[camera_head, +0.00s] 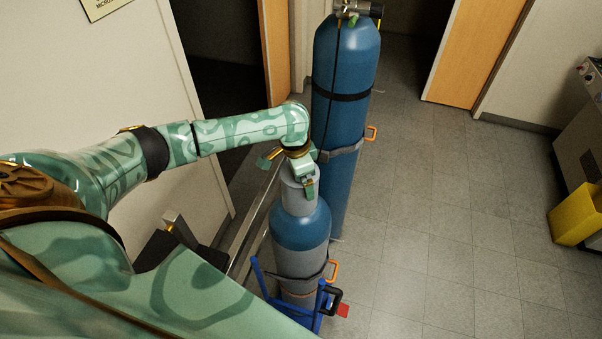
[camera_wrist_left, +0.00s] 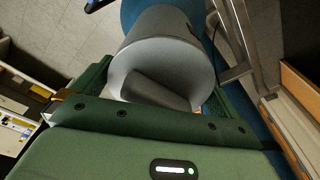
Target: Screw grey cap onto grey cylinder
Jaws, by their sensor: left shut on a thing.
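The grey cap (camera_head: 297,197) stands upright at the top of the grey cylinder (camera_head: 301,263), which has a blue shoulder. My left gripper (camera_head: 304,176) reaches down over the cap from above and is shut on it. In the left wrist view the cap (camera_wrist_left: 165,47) fills the space between the green fingers, with the blue shoulder behind it. The cap looks in line with the cylinder and against its shoulder. The joint and any threads are hidden, so I cannot tell how tightly it sits. My right gripper is not in view.
The cylinder stands in a blue cart (camera_head: 320,306) with a strap around it. A taller blue cylinder (camera_head: 342,110) stands close behind, beside a metal rail (camera_head: 248,225). A yellow bin (camera_head: 576,215) is at the right. The tiled floor (camera_head: 440,200) between is clear.

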